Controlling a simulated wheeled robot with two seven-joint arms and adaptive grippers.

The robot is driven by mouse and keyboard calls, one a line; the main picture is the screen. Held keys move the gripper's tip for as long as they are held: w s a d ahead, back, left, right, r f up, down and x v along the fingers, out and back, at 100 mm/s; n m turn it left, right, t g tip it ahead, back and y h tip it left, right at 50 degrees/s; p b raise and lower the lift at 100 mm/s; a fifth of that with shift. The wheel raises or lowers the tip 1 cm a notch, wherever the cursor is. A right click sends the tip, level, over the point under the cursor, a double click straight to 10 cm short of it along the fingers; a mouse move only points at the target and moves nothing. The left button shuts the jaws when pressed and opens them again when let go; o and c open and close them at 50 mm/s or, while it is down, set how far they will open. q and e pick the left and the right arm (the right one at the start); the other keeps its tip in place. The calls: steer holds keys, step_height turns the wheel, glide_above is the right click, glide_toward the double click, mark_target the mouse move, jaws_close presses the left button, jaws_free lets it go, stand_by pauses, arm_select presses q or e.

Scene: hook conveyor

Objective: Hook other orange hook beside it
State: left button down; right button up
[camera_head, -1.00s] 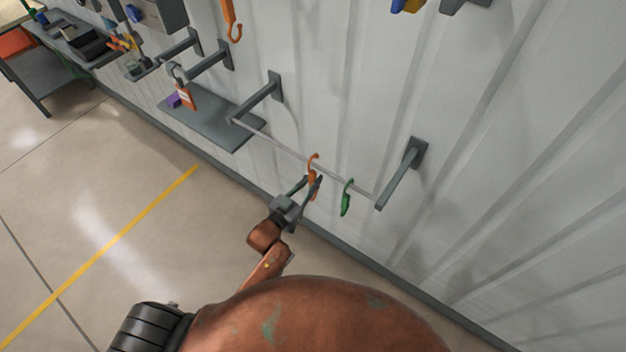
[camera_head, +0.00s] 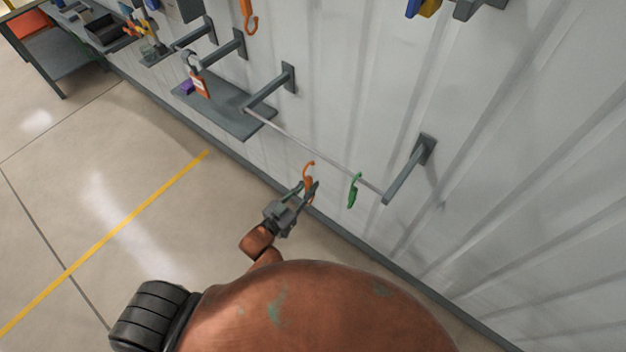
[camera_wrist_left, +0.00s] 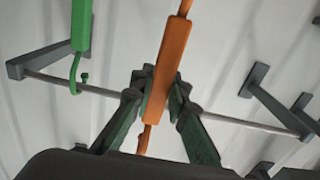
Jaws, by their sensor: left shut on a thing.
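My left gripper (camera_head: 303,194) is shut on the orange hook (camera_head: 308,181), whose curved end sticks up above the fingers. In the head view this curved end shows just below the rod (camera_head: 318,152), with a small gap in the picture. In the left wrist view the orange hook (camera_wrist_left: 169,65) stands between the fingers (camera_wrist_left: 160,95) and crosses in front of the rod (camera_wrist_left: 53,82). The green hook (camera_head: 353,191) hangs on the rod, to the right of my gripper. Another orange hook (camera_head: 249,16) shows at the top. My right gripper is not in view.
Grey brackets (camera_head: 268,88) and (camera_head: 410,168) hold the rod's ends off the ribbed white wall (camera_head: 480,200). A grey shelf (camera_head: 232,122) with a padlock-like orange item (camera_head: 201,86) and a purple block (camera_head: 187,88) lies left. The floor by the yellow line (camera_head: 110,232) is clear.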

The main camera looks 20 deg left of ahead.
mark_target(307, 189)
arm_select(q)
steer(key=shift+p+v, duration=0.85)
steer(key=shift+v, duration=2.1)
steer(key=shift+r, duration=0.1)
steer(key=shift+s+a, duration=0.2)
steer(key=shift+s, duration=0.35)
steer(key=p+v, duration=0.4)
steer(key=v, duration=1.9)
